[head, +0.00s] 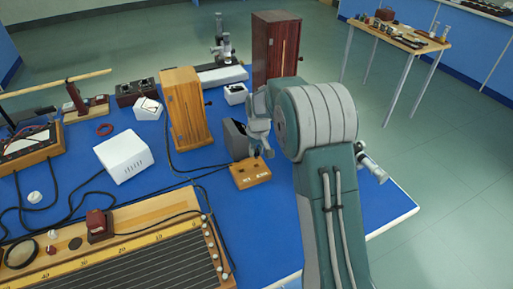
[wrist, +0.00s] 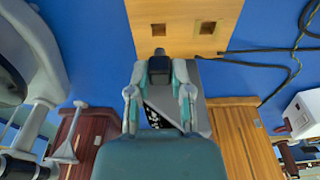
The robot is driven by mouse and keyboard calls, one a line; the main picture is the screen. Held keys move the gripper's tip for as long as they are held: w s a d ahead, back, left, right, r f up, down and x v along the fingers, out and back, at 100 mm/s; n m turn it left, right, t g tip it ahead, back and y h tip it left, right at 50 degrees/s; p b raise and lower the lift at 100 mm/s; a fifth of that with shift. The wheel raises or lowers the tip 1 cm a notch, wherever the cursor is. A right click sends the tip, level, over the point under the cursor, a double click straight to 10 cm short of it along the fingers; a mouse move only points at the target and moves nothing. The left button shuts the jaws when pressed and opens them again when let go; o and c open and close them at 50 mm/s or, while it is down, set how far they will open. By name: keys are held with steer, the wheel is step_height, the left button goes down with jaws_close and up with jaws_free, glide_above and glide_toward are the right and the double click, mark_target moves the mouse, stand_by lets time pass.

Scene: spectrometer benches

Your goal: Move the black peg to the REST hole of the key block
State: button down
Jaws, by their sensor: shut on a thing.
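The key block (head: 250,173) is a small light wooden block on the blue bench top, with dark lettering on its front that is too small to read surely. My gripper (head: 262,153) is just above the block's back edge. In the wrist view my gripper (wrist: 160,68) is shut on the black peg (wrist: 159,63), just short of the left hole. The peg's lower end is hidden, and I cannot tell its height above the block.
A dark grey box (head: 237,139) stands close behind the block, beside my gripper. A tall wooden case (head: 186,108) and a white box (head: 124,156) stand to the left. Black cables (head: 190,178) run left of the block. The bench right of the block is partly clear.

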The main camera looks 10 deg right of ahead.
steer(key=shift+f, duration=2.45)
steer(key=shift+c, duration=2.3)
jaws_free()
steer(key=shift+r, duration=0.1)
step_height(320, 180, up, 12)
steer(key=s, duration=0.1)
steer(key=shift+s+d+f, duration=0.15)
steer(key=shift+f, duration=0.05)
steer(key=shift+r, duration=0.1)
